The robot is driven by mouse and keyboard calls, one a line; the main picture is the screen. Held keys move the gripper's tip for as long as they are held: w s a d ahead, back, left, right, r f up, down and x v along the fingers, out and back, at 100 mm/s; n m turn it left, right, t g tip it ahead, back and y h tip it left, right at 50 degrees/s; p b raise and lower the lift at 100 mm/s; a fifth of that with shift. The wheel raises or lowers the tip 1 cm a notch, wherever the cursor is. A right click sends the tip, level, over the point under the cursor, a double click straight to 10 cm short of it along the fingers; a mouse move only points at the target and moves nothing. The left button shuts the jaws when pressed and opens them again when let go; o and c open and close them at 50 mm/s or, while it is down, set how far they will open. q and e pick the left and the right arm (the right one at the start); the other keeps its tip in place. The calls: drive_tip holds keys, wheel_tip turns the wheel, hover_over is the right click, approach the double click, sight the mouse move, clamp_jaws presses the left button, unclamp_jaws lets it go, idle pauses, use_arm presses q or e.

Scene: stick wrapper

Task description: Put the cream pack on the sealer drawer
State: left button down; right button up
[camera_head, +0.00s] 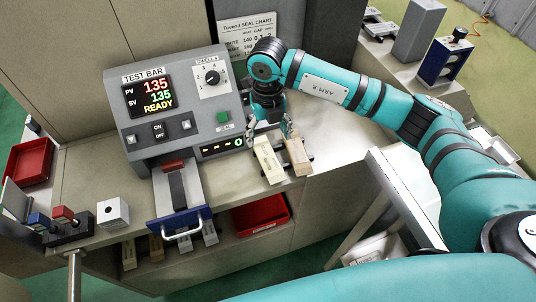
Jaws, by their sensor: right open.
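A cream pack (267,160) stands at the bench's front edge, to the right of the sealer, beside a tan pack (298,155). My right gripper (271,132) is open and points down right over the tops of these packs. Its fingers are close to the cream pack, but I cannot tell if they touch it. The sealer drawer (178,198) sticks out of the front of the grey sealer (180,100). It has a blue front with a pale handle, and I see no pack on it. My left gripper is not in view.
A red bin (262,214) and several packs sit on the shelf below the bench. A white block (112,212) and a red-and-blue button box (66,220) stand left of the drawer. Another red bin (30,160) is at far left.

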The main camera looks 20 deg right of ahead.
sight(268, 157)
drive_tip(key=f, duration=0.3)
drive_tip(key=shift+w+f+p, duration=0.2)
drive_tip(key=shift+w+p, duration=0.05)
drive_tip(key=shift+p, duration=0.1)
drive_tip(key=shift+f, duration=0.6)
drive_tip(key=shift+f+p, duration=0.2)
drive_tip(key=shift+p, duration=0.15)
wheel_tip(268, 157, down, 5)
drive_tip(key=shift+d+r+p, duration=0.1)
drive_tip(key=shift+r+p, duration=0.1)
drive_tip(key=shift+p, duration=0.85)
drive_tip(key=shift+f, duration=0.15)
drive_tip(key=c, duration=0.6)
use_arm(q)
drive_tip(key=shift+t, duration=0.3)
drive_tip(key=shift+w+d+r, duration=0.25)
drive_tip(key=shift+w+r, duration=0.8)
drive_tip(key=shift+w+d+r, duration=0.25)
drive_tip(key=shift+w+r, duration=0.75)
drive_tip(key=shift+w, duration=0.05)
use_arm(e)
drive_tip(key=c, duration=0.4)
drive_tip(key=shift+c, duration=0.2)
